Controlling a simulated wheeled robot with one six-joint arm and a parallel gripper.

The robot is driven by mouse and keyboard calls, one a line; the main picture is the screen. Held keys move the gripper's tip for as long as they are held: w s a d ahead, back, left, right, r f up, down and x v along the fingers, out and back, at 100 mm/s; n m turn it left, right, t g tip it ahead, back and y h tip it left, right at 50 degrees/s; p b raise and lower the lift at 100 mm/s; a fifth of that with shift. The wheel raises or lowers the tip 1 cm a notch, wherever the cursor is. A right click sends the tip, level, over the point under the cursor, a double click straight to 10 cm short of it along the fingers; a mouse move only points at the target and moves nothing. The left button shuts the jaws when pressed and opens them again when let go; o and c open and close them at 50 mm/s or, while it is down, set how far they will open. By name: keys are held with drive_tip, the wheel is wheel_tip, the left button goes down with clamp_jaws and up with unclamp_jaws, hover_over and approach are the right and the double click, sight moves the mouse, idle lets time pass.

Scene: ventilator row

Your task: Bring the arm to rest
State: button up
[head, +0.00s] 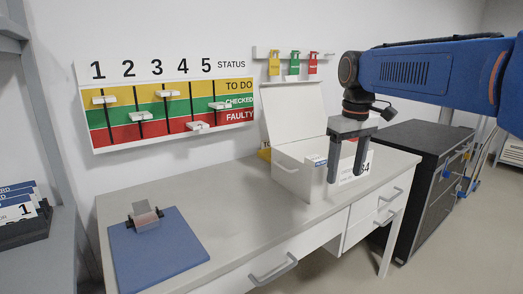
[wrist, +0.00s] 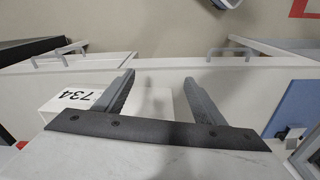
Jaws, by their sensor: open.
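My blue arm (head: 420,72) reaches in from the right in the head view. My gripper (head: 346,177) hangs from it, fingers pointing down, in front of the white box (head: 290,178) on the desk. The jaws are apart with nothing between them. In the wrist view the two fingers of my gripper (wrist: 159,78) also stand apart and empty, beside the box's label reading 734 (wrist: 76,95). The fingers hide part of the box's front in the head view. I cannot tell whether they touch it.
The desk (head: 225,205) holds a blue mat (head: 160,255) with a small clamp-like device (head: 145,216). A status board (head: 165,115) and colored tags (head: 294,63) hang on the wall. A dark cabinet (head: 425,150) stands right of the desk. Drawer handles (head: 273,270) stick out in front.

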drive_tip(key=s+d+f+m+t, duration=0.2)
drive_tip(key=s+d+f, duration=0.1)
drive_tip(key=s+f, duration=0.6)
drive_tip(key=s+d+f+m+t, duration=0.2)
drive_tip(key=s+f, duration=0.8)
drive_tip(key=s, duration=0.6)
drive_tip(key=shift+s+d+f+m, duration=0.2)
drive_tip(key=shift+d+m, duration=0.3)
drive_tip(key=shift+d, duration=0.35)
